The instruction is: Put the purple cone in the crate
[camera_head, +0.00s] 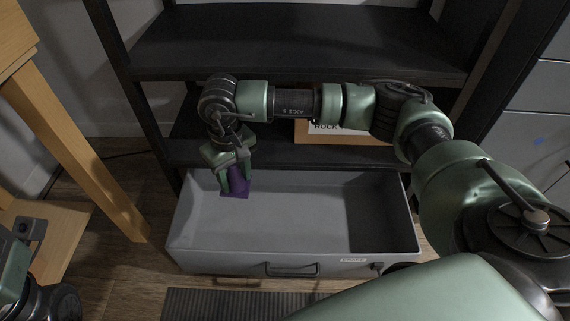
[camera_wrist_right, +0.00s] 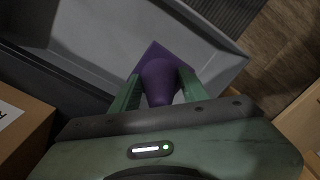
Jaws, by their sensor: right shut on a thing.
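The purple cone (camera_head: 237,184) is held between the fingers of my right gripper (camera_head: 235,179), which is shut on it. In the head view the cone hangs over the left part of the grey crate (camera_head: 290,263). In the right wrist view the cone (camera_wrist_right: 160,80) sits between the two green fingers, its square base pointing away from the gripper. The crate (camera_wrist_right: 95,42) lies beyond it there. I cannot tell the exact height of the cone above the crate floor. The inside of the crate that shows looks empty. My left gripper does not show clearly; only part of my left arm is at the left edge.
A dark shelf unit (camera_head: 300,42) stands behind the crate, with a labelled cardboard box (camera_head: 345,136) on its lower shelf. A wooden table (camera_head: 95,150) stands at the left. A dark ribbed mat (camera_head: 225,304) lies on the floor in front of the crate.

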